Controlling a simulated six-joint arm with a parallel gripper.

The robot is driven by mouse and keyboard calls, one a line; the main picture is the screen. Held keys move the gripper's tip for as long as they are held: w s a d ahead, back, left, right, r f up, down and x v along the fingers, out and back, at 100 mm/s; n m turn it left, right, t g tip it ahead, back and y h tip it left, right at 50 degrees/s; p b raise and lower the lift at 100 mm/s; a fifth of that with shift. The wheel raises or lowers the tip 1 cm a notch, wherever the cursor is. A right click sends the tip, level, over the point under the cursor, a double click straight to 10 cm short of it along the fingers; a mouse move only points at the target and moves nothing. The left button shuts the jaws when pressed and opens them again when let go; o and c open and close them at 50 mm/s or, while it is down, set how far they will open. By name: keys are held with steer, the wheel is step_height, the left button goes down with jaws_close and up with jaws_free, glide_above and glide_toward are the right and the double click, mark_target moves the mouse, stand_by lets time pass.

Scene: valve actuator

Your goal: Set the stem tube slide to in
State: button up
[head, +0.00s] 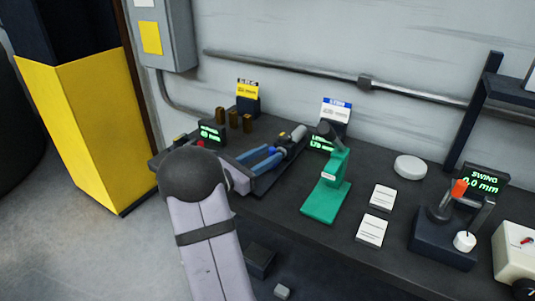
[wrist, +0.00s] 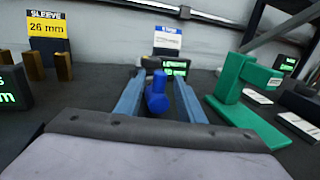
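My gripper (wrist: 160,92) has two long blue fingers, which also show in the head view (head: 265,159). They are spread and reach forward low over the bench. A blue knob with a short upright post (wrist: 158,95) stands between the fingers in the wrist view. Narrow gaps show on both sides, so the fingers do not appear to grip it. In the head view, a dark and silver tube-like part (head: 292,139) lies just past the fingertips. A green-lettered length display (wrist: 175,68) stands behind the knob. Which part is the slide, and its setting, I cannot tell for sure.
A green stand (head: 328,190) is close right of the fingers. Several brass posts (head: 233,119) and a yellow sleeve sign (head: 247,90) are at the back left. A swing unit with an orange-tipped lever (head: 459,189) and white cards (head: 372,230) are farther right.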

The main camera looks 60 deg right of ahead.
mark_target(272, 150)
steer(key=shift+d, duration=0.25)
jaws_close()
steer(key=shift+d+b, duration=0.3)
steer(key=shift+d, duration=0.85)
steer(key=shift+r, duration=0.1)
jaws_free()
steer(key=shift+d, duration=0.1)
